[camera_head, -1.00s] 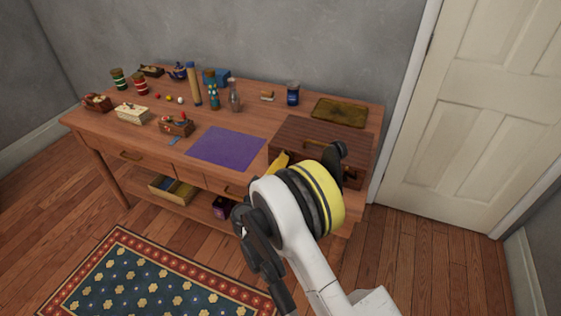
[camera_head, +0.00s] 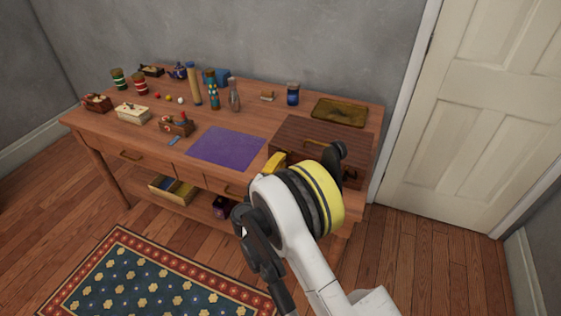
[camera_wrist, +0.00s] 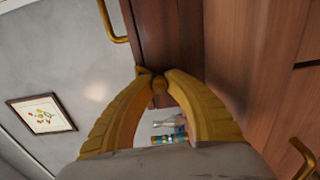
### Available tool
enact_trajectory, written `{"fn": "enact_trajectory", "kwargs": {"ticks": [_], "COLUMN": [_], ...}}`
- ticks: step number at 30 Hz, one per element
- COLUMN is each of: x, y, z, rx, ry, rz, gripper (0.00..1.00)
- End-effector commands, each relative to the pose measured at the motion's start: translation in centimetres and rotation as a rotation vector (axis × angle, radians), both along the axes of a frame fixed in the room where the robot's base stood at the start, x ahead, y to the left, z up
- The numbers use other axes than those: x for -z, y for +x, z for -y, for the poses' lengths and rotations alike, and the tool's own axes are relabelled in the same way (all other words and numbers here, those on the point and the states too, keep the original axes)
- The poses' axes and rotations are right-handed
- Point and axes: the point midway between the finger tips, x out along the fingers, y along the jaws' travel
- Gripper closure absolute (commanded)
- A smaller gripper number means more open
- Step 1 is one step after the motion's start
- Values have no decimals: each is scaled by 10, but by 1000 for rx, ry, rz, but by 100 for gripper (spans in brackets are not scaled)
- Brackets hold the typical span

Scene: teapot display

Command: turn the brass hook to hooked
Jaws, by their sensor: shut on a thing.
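A dark brown wooden box (camera_head: 318,133) with a brass handle on its lid stands at the right end of the desk. It also shows in the wrist view (camera_wrist: 174,35), turned on its side. My gripper (camera_wrist: 157,78) is closed at the box's edge, its yellow fingertips meeting around a small brass piece (camera_wrist: 159,84), which looks like the brass hook. The fingertips cover most of the hook, so its angle cannot be told. In the head view my arm hides the hook and the box's front; only a bit of yellow finger (camera_head: 275,161) shows.
The desk (camera_head: 262,120) holds a purple mat (camera_head: 226,146), a blue jar (camera_head: 293,94), a brass-coloured tray (camera_head: 339,112), and bottles and small boxes to the left. A brass handle (camera_wrist: 114,22) shows close to my gripper in the wrist view.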

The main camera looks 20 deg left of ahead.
Motion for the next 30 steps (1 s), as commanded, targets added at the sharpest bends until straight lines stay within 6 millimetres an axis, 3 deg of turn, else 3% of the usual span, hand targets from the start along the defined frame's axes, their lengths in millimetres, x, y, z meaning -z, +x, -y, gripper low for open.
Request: {"fn": "enact_trajectory", "kwargs": {"ticks": [11, 12, 14, 23, 30], "x": [0, 0, 0, 0, 0], "y": [-1, -1, -1, -2, -36], "z": [-2, -2, -2, -1, -5], "rx": [-4, -4, -4, -2, -5], "ry": [-2, -2, -2, -1, -1], "rz": [0, 0, 0, 0, 0], "gripper": [100, 72, 59, 59, 59]}}
